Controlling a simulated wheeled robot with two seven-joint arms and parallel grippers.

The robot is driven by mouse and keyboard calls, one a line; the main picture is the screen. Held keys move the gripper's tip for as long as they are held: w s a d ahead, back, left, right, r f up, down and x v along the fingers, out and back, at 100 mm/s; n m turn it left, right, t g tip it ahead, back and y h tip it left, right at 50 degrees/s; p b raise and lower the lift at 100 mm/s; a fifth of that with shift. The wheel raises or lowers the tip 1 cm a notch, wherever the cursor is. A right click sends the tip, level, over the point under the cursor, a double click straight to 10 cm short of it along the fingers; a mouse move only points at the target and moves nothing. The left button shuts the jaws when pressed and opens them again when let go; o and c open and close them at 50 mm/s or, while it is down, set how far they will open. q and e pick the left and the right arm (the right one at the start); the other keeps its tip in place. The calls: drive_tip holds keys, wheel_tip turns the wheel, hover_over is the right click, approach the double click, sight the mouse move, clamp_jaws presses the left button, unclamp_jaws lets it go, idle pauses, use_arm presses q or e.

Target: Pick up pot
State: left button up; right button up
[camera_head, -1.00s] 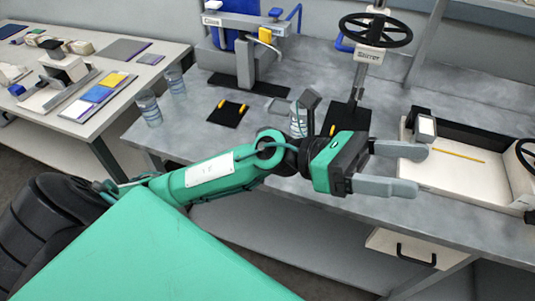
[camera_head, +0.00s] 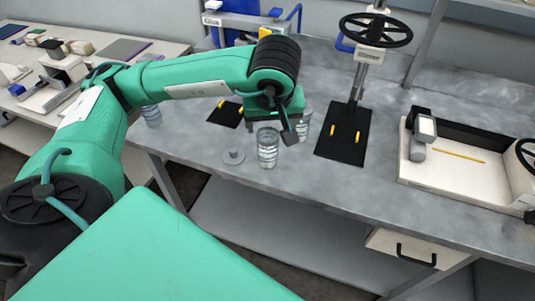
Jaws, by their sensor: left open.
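No cooking pot shows; the pot-like things are clear, banded cylindrical jars. One jar (camera_head: 267,148) stands upright near the front edge of the grey bench. A second jar (camera_head: 304,124) stands just behind it to the right, partly covered by my gripper. My left gripper (camera_head: 277,112) is above and close to these two jars, pointing downward. It is open, but its fingers are mostly hidden, so I cannot tell if they touch or surround a jar. A flat grey disc with a small knob (camera_head: 233,157) lies left of the front jar. My right gripper is out of view.
A press with a black handwheel (camera_head: 375,30) rises behind a black mat (camera_head: 343,135) with yellow pieces. A white tray (camera_head: 465,178) stands at right. Another jar (camera_head: 151,115) stands at left, partly behind my arm. Bench surface between mat and tray is clear.

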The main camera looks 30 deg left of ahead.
use_arm(q)
drive_tip(key=b, duration=0.2)
approach(267, 139)
drive_tip(key=shift+s+d+f, duration=0.55)
drive_tip(key=shift+f, duration=0.2)
drive_tip(key=shift+x, duration=1)
drive_tip(key=shift+w+a+f, duration=0.25)
drive_tip(key=shift+w+f, duration=0.05)
drive_tip(key=shift+f, duration=0.25)
drive_tip(key=shift+w+a+f+p, duration=0.2)
drive_tip(key=shift+f+p, duration=0.1)
drive_tip(key=shift+p, duration=0.15)
drive_tip(key=shift+x, duration=1.05)
drive_tip(key=shift+w+a+f+y, duration=0.15)
drive_tip(key=shift+w+f+y, duration=0.05)
drive_tip(key=shift+f+y, duration=0.15)
drive_tip(key=shift+c, duration=0.7)
drive_tip(key=c, duration=1.3)
drive_tip(key=shift+o, duration=0.2)
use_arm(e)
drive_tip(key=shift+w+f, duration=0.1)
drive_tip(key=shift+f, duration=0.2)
